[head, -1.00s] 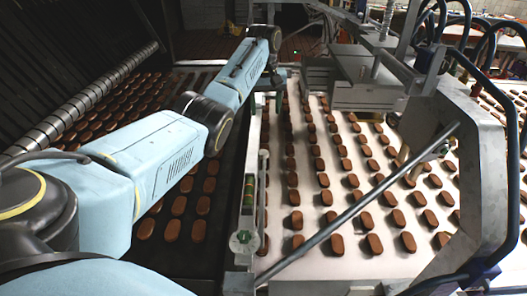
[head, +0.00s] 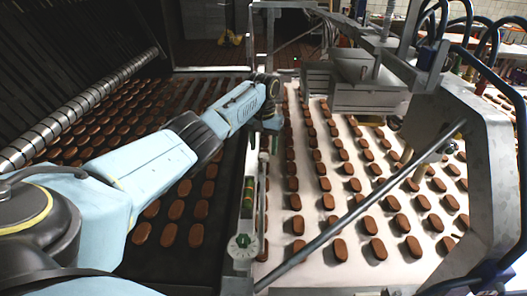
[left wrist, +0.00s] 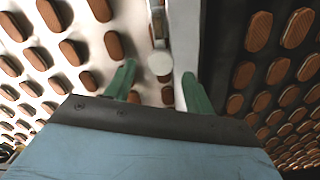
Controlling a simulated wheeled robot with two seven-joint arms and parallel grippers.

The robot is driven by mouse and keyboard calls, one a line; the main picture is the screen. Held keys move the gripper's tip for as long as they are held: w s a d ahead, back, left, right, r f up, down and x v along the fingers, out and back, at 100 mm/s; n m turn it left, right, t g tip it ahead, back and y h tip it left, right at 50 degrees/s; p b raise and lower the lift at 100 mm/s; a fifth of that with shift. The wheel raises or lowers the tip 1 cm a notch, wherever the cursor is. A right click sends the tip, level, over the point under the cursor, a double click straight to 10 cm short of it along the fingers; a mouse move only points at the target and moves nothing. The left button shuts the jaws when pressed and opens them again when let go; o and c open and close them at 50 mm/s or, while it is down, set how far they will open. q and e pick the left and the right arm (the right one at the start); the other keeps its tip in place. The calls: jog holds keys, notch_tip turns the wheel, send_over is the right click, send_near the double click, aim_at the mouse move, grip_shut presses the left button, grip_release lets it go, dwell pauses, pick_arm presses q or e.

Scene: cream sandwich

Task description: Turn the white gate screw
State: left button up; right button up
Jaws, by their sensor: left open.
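In the left wrist view a white round screw head (left wrist: 160,64) sits at the end of a thin metal rod, above the pale rail between the two belts. In the head view a pale tip (head: 264,156) shows at the far end of the rod along the rail, just below my left gripper (head: 266,131). My left gripper also shows in the left wrist view (left wrist: 158,91), with its two green fingers open and apart. The white head lies between and beyond the fingertips, and I see no contact. My right gripper is not in view.
A white dial with green marks (head: 242,246) sits at the rail's near end, below a green level (head: 248,197). Brown biscuits lie in rows on the white belt (head: 320,265) and dark belt. A slanted metal bar (head: 350,216) crosses the white belt. A metal depositor (head: 365,88) stands behind.

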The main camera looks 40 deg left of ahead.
aim_at(263, 158)
pick_arm(q)
jog(key=shift+f, duration=1.3)
jog(key=c, duration=1)
jog(key=shift+r+n+p, duration=0.2)
jog(key=shift+n+p, duration=0.1)
jog(key=shift+p, duration=0.15)
jog(key=shift+r+n+p, duration=0.1)
jog(key=shift+n+p, duration=0.85)
jog(key=shift+n, duration=0.15)
jog(key=shift+f+n, duration=0.2)
jog(key=shift+n, duration=0.7)
jog(key=o, duration=1)
